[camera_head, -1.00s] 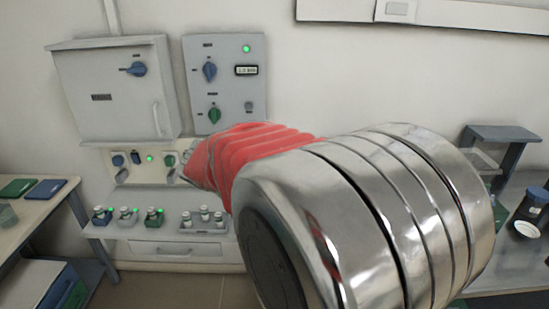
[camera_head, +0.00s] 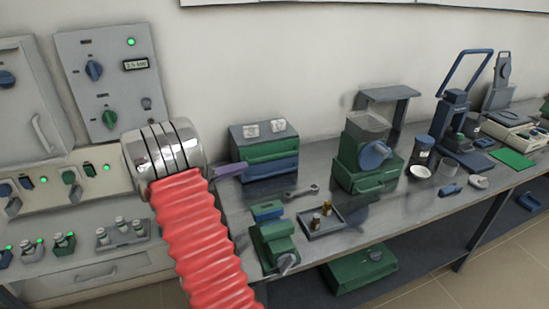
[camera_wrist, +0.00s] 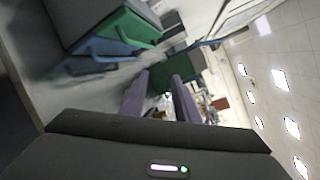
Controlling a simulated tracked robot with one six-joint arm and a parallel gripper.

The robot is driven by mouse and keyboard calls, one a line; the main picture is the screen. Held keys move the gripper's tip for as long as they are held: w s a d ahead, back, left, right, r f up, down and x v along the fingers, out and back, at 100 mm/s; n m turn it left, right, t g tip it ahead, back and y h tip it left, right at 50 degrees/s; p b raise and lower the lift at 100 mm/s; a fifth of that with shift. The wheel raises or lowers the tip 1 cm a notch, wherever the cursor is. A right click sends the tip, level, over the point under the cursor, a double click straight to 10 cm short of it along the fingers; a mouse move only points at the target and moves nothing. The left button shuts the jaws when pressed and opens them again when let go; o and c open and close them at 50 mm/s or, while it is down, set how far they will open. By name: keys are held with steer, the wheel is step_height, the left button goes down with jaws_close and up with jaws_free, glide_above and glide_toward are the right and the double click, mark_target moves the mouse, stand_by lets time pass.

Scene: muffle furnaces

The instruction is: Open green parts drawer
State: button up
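The parts drawer unit (camera_head: 262,135) is a dark grey box on the steel bench, with a green drawer (camera_head: 268,150) above a blue drawer (camera_head: 272,167). In the wrist view, the green drawer (camera_wrist: 128,27) and blue drawer (camera_wrist: 92,66) appear tilted at upper left. The green drawer looks closed. My gripper (camera_head: 228,171) is just left of the unit in the head view, with a purple finger pointing toward the drawers. In the wrist view, my gripper (camera_wrist: 160,86) has its two purple fingers apart, with nothing between them. My arm hides part of the bench's left end.
A wrench (camera_head: 301,191), a small tray with vials (camera_head: 320,222) and a green vise-like device (camera_head: 274,245) lie in front of the unit. A green machine with a blue knob (camera_head: 368,160) stands to the right. Furnace control panels (camera_head: 108,80) are at left.

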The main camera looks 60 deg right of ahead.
mark_target(275, 156)
steer(key=d+f+n+h, duration=0.2)
steer(key=d+f+n, duration=0.4)
steer(key=d, duration=0.1)
steer(key=shift+d+f+h, duration=0.15)
steer(key=shift+f+h, duration=0.05)
steer(key=shift+h, duration=0.2)
steer(key=shift+d, duration=0.1)
steer(key=x, duration=1.3)
steer(key=shift+d, duration=0.3)
jaws_close()
steer(key=shift+s, duration=0.1)
